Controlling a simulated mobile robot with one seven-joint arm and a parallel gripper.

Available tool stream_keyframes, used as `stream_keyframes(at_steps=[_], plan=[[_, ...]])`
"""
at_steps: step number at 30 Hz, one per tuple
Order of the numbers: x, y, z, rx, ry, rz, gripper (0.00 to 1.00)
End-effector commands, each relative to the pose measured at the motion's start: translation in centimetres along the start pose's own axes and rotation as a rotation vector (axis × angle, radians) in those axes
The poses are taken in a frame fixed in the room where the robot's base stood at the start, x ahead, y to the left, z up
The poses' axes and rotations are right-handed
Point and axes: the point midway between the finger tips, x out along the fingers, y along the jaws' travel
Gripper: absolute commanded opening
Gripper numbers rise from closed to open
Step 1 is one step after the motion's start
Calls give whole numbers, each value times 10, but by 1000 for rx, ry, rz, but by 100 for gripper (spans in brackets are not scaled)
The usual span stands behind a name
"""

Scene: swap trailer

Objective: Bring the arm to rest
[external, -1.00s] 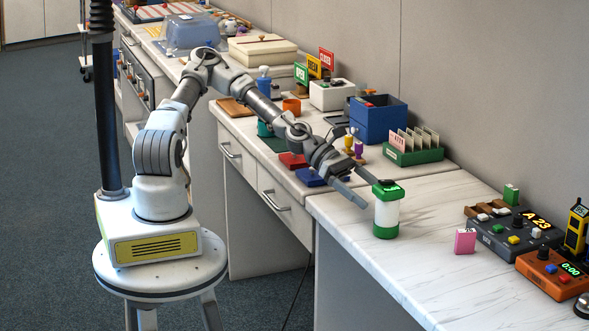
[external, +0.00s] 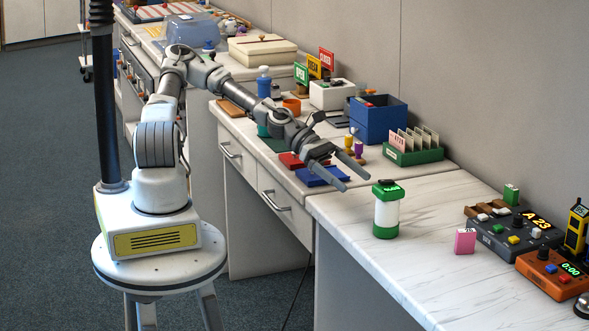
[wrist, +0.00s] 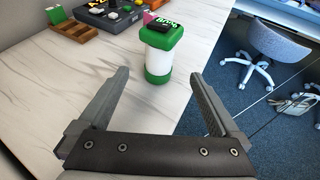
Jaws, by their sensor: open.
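My gripper (external: 353,173) is open and empty in the external view, above the right end of the drawer desk. In the wrist view its two fingers (wrist: 160,92) are spread wide with nothing between them. A white cylinder with a green lid and green base (external: 386,212) stands upright on the white marbled counter, to the right of my fingertips and apart from them. It also shows in the wrist view (wrist: 159,58), beyond the fingers, with a small dark display on its lid.
A blue pad (external: 322,177) and a red pad (external: 290,160) lie beneath my gripper. A green card holder (external: 413,154) and a blue box (external: 377,122) stand behind it. A pink block (external: 465,241) and control boxes (external: 513,233) are farther right. The counter's front left is clear.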

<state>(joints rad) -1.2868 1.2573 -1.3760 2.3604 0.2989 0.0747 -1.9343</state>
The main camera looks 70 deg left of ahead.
Motion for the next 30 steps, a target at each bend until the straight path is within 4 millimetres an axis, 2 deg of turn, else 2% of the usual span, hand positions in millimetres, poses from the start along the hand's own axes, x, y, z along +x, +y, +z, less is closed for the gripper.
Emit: stream_keyframes(at_steps=[5, 8, 11, 14, 18, 21, 26, 30], plan=[[0, -4, -3, 39, 22, -10, 99], [0, -16, -13, 151, 83, -44, 99], [-3, -35, -36, 341, 190, -120, 99], [-9, -53, -68, 520, 313, -228, 99], [-23, -65, -100, 681, 453, -357, 99], [-36, -69, -114, 769, 535, -433, 99], [-62, -68, -126, 911, 662, -549, 99], [-89, -62, -127, 1044, 776, -650, 99]])
